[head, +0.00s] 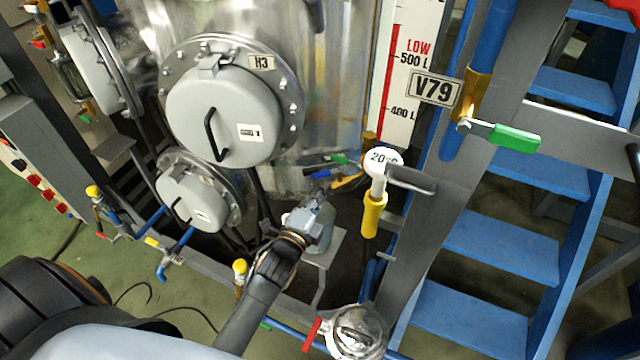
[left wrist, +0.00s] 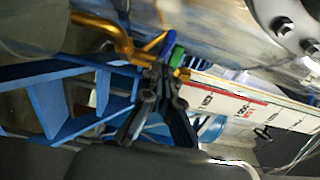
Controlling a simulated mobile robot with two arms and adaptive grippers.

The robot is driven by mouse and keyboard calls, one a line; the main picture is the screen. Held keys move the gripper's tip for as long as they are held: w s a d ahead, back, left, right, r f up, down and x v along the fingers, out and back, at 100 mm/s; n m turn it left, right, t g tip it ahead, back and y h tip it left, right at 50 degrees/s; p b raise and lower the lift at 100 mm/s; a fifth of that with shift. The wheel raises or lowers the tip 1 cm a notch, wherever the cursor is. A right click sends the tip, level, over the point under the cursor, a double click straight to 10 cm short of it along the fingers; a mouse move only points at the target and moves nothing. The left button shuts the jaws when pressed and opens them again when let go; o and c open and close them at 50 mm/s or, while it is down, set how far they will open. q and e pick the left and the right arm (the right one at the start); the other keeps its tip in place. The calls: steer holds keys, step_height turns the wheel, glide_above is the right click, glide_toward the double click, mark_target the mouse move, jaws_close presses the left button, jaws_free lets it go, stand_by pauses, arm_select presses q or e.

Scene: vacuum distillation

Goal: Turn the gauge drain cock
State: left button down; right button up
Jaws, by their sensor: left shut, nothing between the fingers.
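The gauge drain cock appears as a small green handle (head: 340,159) at the foot of the level gauge, beside yellow-brass piping. In the left wrist view a green handle (left wrist: 177,57) shows just beyond my fingertips. My left gripper (head: 324,184) is shut and empty, just below and left of the green handle in the head view. In the left wrist view its dark fingers (left wrist: 160,76) are together, close to the handle. Whether they touch it I cannot tell. My right gripper is not in view.
The level gauge board (head: 403,75) rises beside the steel tank (head: 330,110). A grey post and blue stairs (head: 500,245) are to the right. Valve V79 has a larger green handle (head: 514,138).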

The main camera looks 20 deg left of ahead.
arm_select(q)
steer(key=shift+w+a, duration=0.5)
steer(key=shift+a, duration=0.05)
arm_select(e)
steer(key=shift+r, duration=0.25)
